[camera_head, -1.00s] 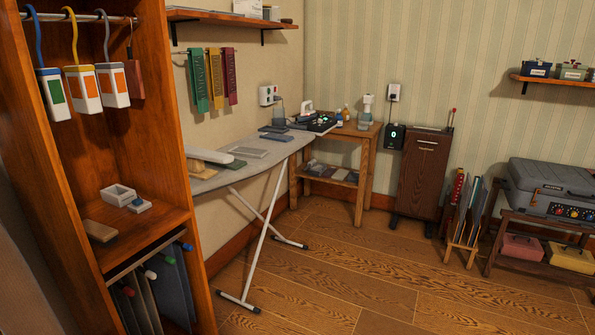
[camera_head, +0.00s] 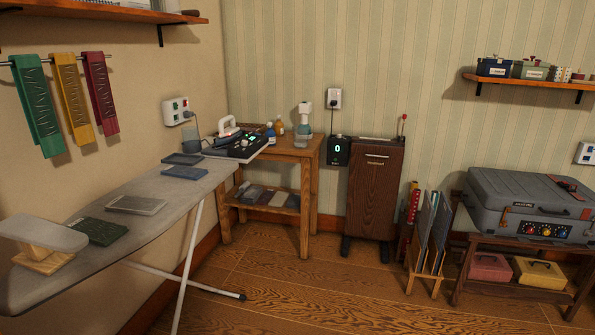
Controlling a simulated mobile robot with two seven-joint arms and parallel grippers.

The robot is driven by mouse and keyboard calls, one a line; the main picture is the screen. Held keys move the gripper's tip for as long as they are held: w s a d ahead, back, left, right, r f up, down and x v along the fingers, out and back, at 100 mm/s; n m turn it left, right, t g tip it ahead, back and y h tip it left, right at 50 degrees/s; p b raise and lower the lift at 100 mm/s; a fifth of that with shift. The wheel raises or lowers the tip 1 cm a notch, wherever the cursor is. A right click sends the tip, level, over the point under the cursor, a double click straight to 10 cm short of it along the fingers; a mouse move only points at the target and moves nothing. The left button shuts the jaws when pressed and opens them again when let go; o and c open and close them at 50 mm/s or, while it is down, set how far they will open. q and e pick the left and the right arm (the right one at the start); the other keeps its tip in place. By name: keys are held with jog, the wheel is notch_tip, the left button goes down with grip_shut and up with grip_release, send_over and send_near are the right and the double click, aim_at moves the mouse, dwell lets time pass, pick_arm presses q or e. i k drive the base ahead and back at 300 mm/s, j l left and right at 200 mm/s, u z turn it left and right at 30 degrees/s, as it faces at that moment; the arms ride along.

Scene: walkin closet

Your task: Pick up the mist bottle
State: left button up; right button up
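A bottle with a white spray-like head and a clear greenish body, which looks like the mist bottle (camera_head: 304,122), stands upright near the right back of a small wooden table (camera_head: 305,150) in the corner. Neither of my grippers shows in the head view.
A grey ironing board (camera_head: 150,215) runs along the left wall up to the table, its legs reaching the floor. A white iron (camera_head: 228,127) is at its far end. A brown cabinet (camera_head: 374,190) stands right of the table. Wooden floor (camera_head: 290,290) in front is clear.

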aim_at(270, 133)
jog(key=i, duration=2.95)
